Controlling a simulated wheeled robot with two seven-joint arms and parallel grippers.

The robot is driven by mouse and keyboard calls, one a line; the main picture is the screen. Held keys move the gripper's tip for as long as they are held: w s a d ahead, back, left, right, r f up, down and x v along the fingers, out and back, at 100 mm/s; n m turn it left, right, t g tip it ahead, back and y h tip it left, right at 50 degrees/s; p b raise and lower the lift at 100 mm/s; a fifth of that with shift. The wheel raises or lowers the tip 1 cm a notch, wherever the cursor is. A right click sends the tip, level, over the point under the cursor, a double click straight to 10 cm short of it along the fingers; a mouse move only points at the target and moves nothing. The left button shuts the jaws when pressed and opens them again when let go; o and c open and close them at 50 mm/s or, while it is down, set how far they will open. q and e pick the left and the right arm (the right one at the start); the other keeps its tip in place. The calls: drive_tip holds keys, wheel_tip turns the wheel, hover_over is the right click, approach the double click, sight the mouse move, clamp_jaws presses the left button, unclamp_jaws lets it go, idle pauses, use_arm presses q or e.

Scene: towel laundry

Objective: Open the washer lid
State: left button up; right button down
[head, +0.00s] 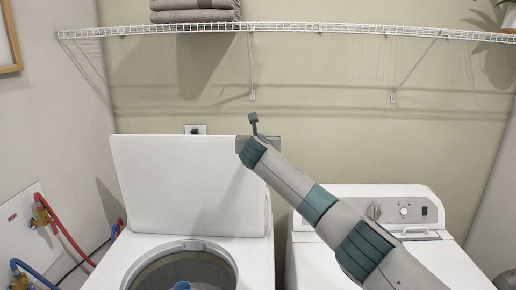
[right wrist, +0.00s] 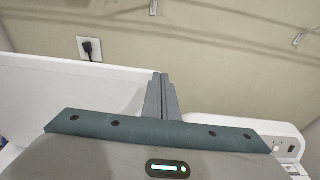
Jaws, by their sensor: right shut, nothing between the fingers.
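The white washer lid (head: 185,185) stands raised, close to upright, behind the washer's open tub (head: 150,270). In the right wrist view the lid (right wrist: 60,90) fills the left side. My right arm reaches in from the lower right. My right gripper (head: 253,118) is at the lid's upper right corner in the head view, with its fingers pointing up. In the right wrist view its fingers (right wrist: 161,78) are together and empty, over the lid's right end; I cannot tell if they touch it. My left gripper is not in view.
A white dryer (head: 375,205) with a knob panel stands to the right. A wire shelf (head: 320,33) with folded grey towels (head: 195,10) runs above. A wall outlet (head: 195,129) is behind the lid. Red and blue hoses (head: 70,240) are at the left.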

drive_tip(key=s+r+b, duration=0.3)
drive_tip(key=s+b, duration=0.4)
drive_tip(key=s, duration=0.9)
drive_tip(key=shift+s+a, duration=0.2)
drive_tip(key=shift+a, duration=0.1)
